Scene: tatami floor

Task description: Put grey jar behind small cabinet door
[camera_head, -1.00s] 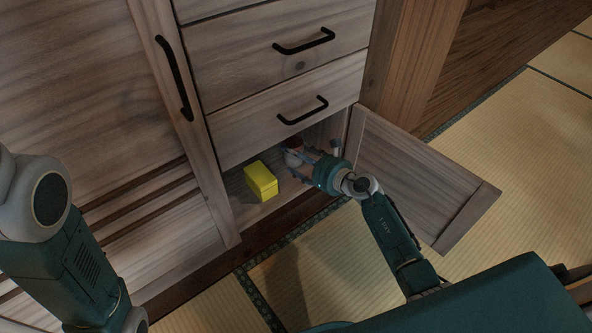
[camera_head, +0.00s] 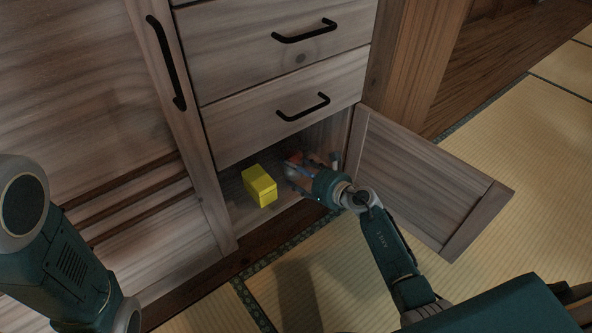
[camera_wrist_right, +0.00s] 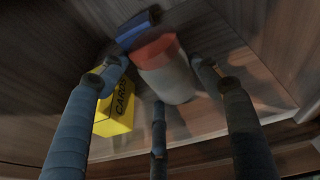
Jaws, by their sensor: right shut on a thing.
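The grey jar (camera_wrist_right: 170,82) with a red lid is inside the small cabinet's lower compartment. In the head view the jar (camera_head: 291,172) is partly hidden by my right gripper (camera_head: 300,172). In the right wrist view my right gripper (camera_wrist_right: 155,75) has its fingers around the jar and is shut on it. The jar is tilted in this view. The small cabinet door (camera_head: 425,180) stands wide open to the right of the compartment. My left arm shows at the left edge, but its gripper is out of view.
A yellow box (camera_head: 259,187) is in the compartment, left of the jar; it also shows in the wrist view (camera_wrist_right: 116,110). A blue object (camera_wrist_right: 137,30) lies beyond the jar. Drawers (camera_head: 290,105) are above the opening. Tatami floor (camera_head: 545,130) is clear at right.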

